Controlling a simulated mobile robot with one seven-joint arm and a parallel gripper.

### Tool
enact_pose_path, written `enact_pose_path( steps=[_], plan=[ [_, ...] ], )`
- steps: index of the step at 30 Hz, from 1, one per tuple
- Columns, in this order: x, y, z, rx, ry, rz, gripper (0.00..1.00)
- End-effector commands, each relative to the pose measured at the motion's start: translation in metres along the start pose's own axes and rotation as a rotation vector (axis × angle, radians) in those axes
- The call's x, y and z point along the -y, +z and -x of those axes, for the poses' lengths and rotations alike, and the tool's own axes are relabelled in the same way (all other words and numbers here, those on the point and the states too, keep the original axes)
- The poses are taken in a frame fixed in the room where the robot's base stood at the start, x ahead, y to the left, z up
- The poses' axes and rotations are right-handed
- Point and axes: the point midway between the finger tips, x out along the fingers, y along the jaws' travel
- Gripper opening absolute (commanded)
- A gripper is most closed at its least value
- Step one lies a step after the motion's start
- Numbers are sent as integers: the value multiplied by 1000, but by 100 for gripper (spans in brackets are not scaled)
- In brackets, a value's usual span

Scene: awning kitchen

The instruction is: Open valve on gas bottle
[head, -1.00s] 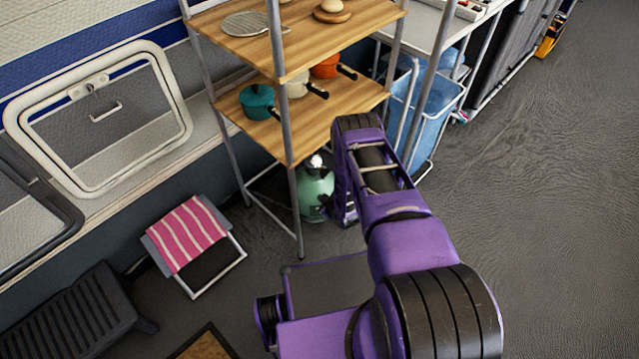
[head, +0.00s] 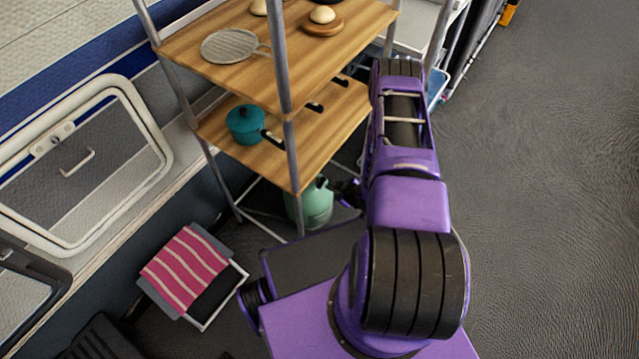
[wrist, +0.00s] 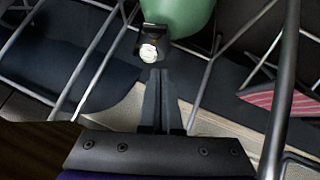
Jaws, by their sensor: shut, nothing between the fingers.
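The green gas bottle (head: 314,207) stands on the floor under the wooden shelf unit, and the shelf leg and lower board hide part of it. In the wrist view its rounded green body (wrist: 185,14) is at the top. A dark valve block with a pale round knob (wrist: 149,53) sits at the bottle's end. My gripper (wrist: 160,72) is shut and empty, its fingertips just below the knob in the picture; I cannot tell whether they touch it. In the head view my gripper is mostly hidden by my arm, just right of the bottle.
The shelf unit (head: 205,128) with metal posts surrounds the bottle closely. A teal pot (head: 245,124) is on its lower board. A stool with a pink striped cloth (head: 185,268) stands to the left. Open grey floor (head: 545,200) lies to the right.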

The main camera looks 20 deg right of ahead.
Motion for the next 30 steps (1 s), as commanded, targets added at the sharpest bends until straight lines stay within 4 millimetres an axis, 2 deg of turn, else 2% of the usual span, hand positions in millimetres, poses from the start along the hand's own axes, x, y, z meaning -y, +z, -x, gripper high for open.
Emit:
enact_pose_path(
  steps=[9, 13, 19, 30],
  plan=[
    [1, 1, -69, -3, 1, 1, 0],
    [1, 3, -94, -1, 1, 1, 0],
    [1, 23, -110, 1, 1, -1, 0],
    [0, 28, -115, 0, 1, -1, 0]
  ],
)
